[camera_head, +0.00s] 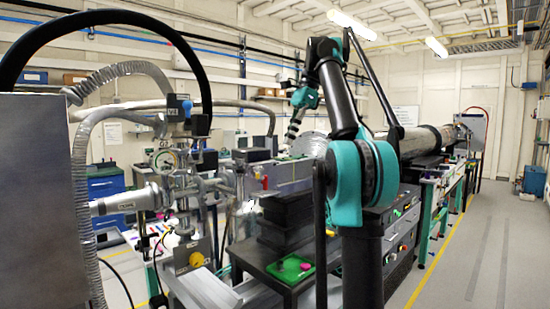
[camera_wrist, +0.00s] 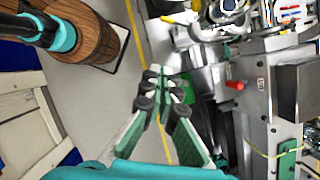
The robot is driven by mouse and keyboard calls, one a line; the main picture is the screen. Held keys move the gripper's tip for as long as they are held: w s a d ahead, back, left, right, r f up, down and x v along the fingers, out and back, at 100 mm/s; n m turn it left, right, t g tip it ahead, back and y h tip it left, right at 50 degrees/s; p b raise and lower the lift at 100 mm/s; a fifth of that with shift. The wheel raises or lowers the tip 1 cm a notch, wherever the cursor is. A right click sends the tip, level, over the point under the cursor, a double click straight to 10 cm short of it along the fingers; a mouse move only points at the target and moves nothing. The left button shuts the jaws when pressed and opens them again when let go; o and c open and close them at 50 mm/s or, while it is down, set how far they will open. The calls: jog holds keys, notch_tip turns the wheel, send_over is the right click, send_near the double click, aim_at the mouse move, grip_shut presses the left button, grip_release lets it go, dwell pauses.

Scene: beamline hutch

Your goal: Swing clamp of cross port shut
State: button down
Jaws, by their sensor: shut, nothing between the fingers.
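The metal vacuum cross (camera_head: 185,187) with its ports and flanges stands left of centre in the head view. Part of this metal assembly shows at the top of the wrist view (camera_wrist: 222,14). The port's clamp is too small to make out, and I cannot tell its position. My gripper (camera_head: 292,132) hangs in the air to the right of the cross and above it, pointing down, apart from everything. In the wrist view my gripper (camera_wrist: 157,76) has its green fingers brought together at the tips, with nothing between them.
A grey beam housing with a red knob (camera_wrist: 235,85) runs along the right of the wrist view. A green tray (camera_head: 278,272) lies on the dark bench in front. A corrugated hose (camera_head: 84,190) and a grey cabinet (camera_head: 35,200) stand at left. The right aisle floor (camera_head: 485,250) is clear.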

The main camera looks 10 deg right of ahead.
jog(key=s+a+f, duration=0.1)
jog(key=a+f, duration=0.6)
jog(key=f, duration=0.2)
jog(key=shift+s+a, duration=0.2)
jog(key=shift+a, duration=0.05)
jog(key=shift+a, duration=0.15)
